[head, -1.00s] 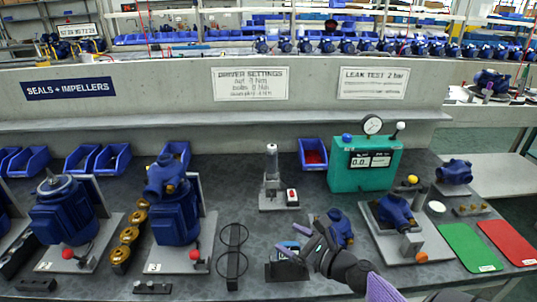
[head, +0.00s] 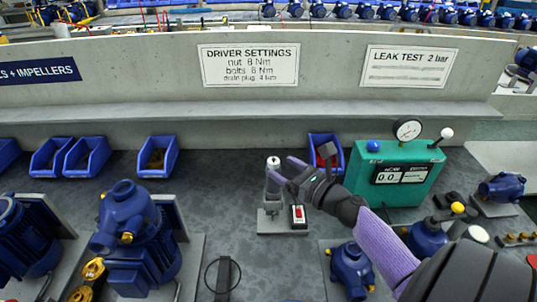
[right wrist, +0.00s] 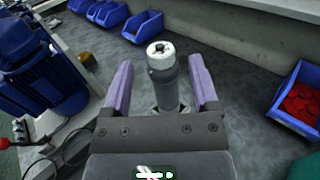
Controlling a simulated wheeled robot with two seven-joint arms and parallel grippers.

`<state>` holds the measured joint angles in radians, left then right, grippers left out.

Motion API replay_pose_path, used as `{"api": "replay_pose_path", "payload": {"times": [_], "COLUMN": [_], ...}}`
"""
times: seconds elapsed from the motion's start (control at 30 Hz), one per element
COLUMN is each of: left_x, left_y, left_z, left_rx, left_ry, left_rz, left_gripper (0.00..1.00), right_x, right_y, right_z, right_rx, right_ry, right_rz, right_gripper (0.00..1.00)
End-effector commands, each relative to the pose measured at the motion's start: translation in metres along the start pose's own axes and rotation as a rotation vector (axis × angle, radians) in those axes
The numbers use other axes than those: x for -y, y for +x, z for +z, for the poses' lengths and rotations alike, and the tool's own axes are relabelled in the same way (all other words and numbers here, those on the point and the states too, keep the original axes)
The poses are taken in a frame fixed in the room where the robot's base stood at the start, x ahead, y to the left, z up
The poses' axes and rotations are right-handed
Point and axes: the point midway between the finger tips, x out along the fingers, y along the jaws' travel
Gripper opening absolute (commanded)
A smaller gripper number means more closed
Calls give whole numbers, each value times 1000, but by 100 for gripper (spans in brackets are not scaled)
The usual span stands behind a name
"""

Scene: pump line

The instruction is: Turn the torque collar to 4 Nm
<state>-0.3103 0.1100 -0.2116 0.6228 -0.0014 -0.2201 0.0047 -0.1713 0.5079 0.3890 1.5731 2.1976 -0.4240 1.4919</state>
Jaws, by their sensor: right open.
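The grey upright driver (head: 272,180) stands in its stand (head: 268,223) near the middle of the bench in the head view. It has a pale top with a dark centre and shows upright in the right wrist view (right wrist: 163,75). No setting marks on its torque collar can be read. My right gripper (head: 284,170) is open at the driver's upper part. In the right wrist view its purple fingers (right wrist: 162,63) lie on either side of the driver, with a visible gap on each side. My left gripper is not in view.
A red-switch box (head: 298,216) sits right of the stand. A blue bin (head: 325,142) with red parts stands behind, left of the green gauge box (head: 400,180). A blue pump on a motor (head: 140,245) stands left. A wall sign (head: 249,65) lists driver settings.

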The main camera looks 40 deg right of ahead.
Motion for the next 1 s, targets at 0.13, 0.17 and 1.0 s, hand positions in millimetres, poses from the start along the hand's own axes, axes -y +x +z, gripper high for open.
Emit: {"api": "replay_pose_path", "payload": {"times": [0.13, 0.17, 1.0], "left_x": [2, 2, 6], "left_y": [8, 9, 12], "left_z": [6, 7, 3], "left_rx": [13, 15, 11], "left_ry": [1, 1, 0], "left_rz": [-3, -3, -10], "left_gripper": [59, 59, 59], "right_x": [0, 1, 0], "right_y": [31, 36, 57], "right_z": [-1, -1, 0], "right_rx": [1, 1, -1], "right_ry": [-2, -3, -1], "right_rz": [0, -1, -1], "right_gripper": [76, 76, 0]}}
